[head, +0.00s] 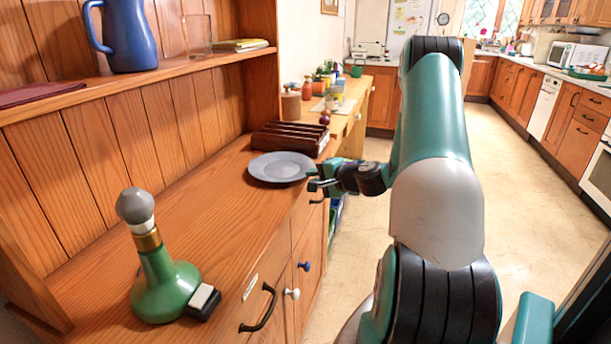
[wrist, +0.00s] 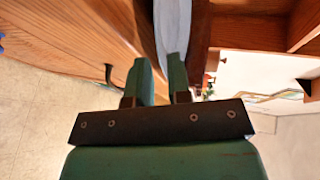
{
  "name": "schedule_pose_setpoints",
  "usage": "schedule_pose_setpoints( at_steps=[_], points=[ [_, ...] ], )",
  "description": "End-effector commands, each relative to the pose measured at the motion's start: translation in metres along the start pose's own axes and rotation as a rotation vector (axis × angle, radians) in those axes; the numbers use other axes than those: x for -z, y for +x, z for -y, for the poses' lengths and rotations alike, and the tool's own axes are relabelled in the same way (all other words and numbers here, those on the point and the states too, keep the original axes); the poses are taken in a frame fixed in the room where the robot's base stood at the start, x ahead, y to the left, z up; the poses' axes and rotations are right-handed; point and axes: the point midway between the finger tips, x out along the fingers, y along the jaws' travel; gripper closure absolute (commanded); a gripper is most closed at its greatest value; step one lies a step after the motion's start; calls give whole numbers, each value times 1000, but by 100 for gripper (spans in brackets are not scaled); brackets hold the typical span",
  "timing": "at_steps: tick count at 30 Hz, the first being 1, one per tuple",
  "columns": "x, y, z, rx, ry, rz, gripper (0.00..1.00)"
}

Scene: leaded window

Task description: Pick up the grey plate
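The grey plate (head: 281,167) lies flat on the wooden dresser top (head: 215,215), near its right edge. In the wrist view the plate (wrist: 172,25) shows as a narrow pale band ahead of the fingers. My gripper (head: 313,180) is at the plate's right rim, beside the dresser's edge. In the wrist view my gripper (wrist: 160,62) has its two green fingers apart, with the near rim of the plate showing at the gap between them. I cannot tell whether the fingers touch the rim.
A brown slatted rack (head: 290,138) stands just behind the plate. A green bottle-like object (head: 165,285) with a grey top stands at the front of the dresser. A blue jug (head: 128,35) is on the shelf above. The dresser top left of the plate is clear.

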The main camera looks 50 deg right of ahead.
Motion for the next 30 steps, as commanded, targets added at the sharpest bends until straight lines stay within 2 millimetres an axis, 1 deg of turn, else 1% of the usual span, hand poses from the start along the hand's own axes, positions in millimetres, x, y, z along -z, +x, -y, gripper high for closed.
schedule_pose_setpoints(
  at_steps=[1,3,6,9,19,20,21,22,30],
  points=[
    [-1,9,1,0,-1,3,82],
    [-1,18,1,0,-1,2,82],
    [0,29,0,0,0,1,82],
    [0,35,0,0,0,0,82],
    [0,38,0,0,1,-1,82],
    [0,37,0,0,1,-1,84],
    [0,37,0,0,1,-1,93],
    [0,37,0,0,1,-1,100],
    [0,37,-1,-1,0,-1,100]
  ],
)
